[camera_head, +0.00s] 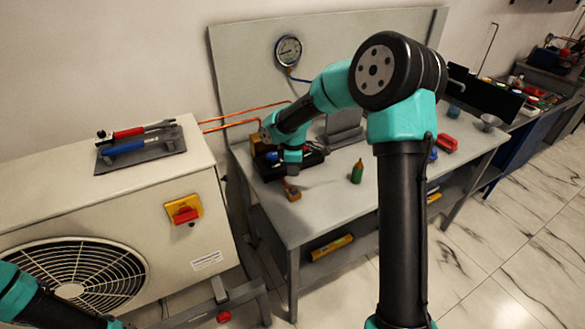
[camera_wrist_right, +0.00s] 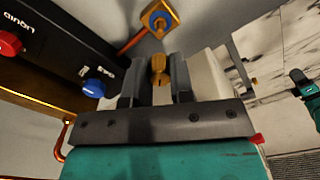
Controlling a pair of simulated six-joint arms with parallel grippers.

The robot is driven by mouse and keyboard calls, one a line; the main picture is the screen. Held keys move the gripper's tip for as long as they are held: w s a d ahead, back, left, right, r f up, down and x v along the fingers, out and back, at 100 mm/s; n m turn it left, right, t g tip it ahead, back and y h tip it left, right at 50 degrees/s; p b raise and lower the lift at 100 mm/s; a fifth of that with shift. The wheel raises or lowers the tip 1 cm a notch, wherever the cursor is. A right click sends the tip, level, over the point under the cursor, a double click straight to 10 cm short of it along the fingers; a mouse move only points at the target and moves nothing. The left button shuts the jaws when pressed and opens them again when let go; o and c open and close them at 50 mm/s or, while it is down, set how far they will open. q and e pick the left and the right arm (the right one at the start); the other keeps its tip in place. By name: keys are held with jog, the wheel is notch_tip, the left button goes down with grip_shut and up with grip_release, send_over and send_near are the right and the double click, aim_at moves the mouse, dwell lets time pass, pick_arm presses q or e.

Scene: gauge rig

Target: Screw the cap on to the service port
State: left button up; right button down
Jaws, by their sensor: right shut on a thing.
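The brass cap (camera_wrist_right: 159,68) is between the fingers of my right gripper (camera_wrist_right: 157,80) in the right wrist view. The gripper is shut on it. Just beyond the cap is a brass block with a round, blue-ringed port (camera_wrist_right: 158,20); a gap shows between cap and port in this view. In the head view the brass block (camera_head: 293,194) sits on the bench, directly under my right gripper (camera_head: 291,176). The cap is hidden there. Of my left arm only links show at the lower left; its gripper is out of view.
A black manifold with a red knob (camera_wrist_right: 10,43) and a blue knob (camera_wrist_right: 93,88) is beside the gripper. A green bottle (camera_head: 357,172) stands on the bench (camera_head: 330,205). Copper pipes (camera_head: 235,125) run to the outdoor unit (camera_head: 100,200). A gauge (camera_head: 288,50) hangs on the back panel.

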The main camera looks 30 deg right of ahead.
jog(key=shift+f, duration=2.55)
jog(key=shift+f, duration=1.3)
dwell(0.4)
jog(key=m, duration=0.5)
dwell(0.3)
jog(key=shift+m, duration=0.3)
jog(key=m, duration=0.4)
jog(key=shift+m, duration=0.4)
